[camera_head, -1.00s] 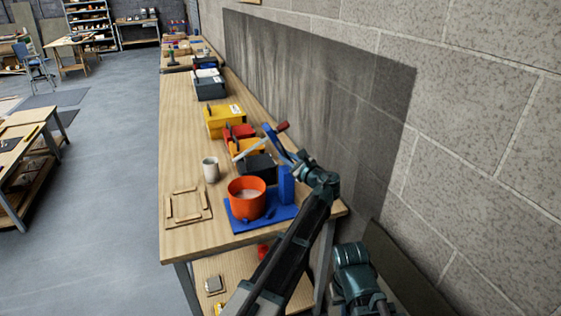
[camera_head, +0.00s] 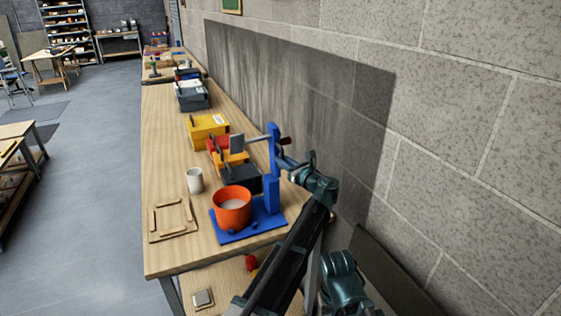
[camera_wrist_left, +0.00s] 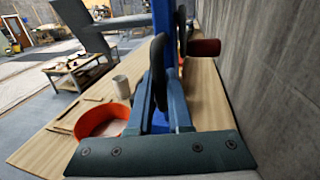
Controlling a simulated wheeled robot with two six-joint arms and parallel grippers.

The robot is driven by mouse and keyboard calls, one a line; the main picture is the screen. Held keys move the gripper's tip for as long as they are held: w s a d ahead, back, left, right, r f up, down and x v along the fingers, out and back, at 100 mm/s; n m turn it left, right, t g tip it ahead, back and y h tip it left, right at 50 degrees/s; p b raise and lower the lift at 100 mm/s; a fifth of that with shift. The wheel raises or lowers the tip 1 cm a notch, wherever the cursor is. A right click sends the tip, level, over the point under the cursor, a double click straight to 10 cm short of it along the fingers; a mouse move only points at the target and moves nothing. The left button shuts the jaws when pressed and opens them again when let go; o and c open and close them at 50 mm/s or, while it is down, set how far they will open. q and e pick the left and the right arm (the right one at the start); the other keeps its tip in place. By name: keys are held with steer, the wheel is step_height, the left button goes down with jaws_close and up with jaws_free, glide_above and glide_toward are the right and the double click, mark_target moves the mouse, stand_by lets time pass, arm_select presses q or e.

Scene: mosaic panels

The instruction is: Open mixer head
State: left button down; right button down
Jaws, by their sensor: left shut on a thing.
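The mixer stands on a blue base (camera_head: 240,234) near the front of the long bench. Its blue head (camera_head: 273,150) is swung up to about upright above the blue post (camera_head: 271,193). A flat grey paddle (camera_head: 237,145) sticks out to the left, clear above the orange bowl (camera_head: 232,207). A red knob (camera_head: 285,141) is on the right. My left gripper (camera_head: 283,160) is shut on the mixer head; in the left wrist view its fingers (camera_wrist_left: 168,70) are on either side of the blue head (camera_wrist_left: 163,32). My right gripper is not in view.
A white cup (camera_head: 194,180) and a wooden frame (camera_head: 172,216) are left of the mixer. Yellow (camera_head: 207,128), red and dark bins line the bench behind it. A block wall (camera_head: 450,150) is close on the right. The floor on the left is open.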

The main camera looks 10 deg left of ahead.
arm_select(q)
steer(key=shift+w+d, duration=0.1)
steer(key=shift+d, duration=0.1)
steer(key=c, duration=0.8)
jaws_free()
steer(key=shift+c, duration=0.2)
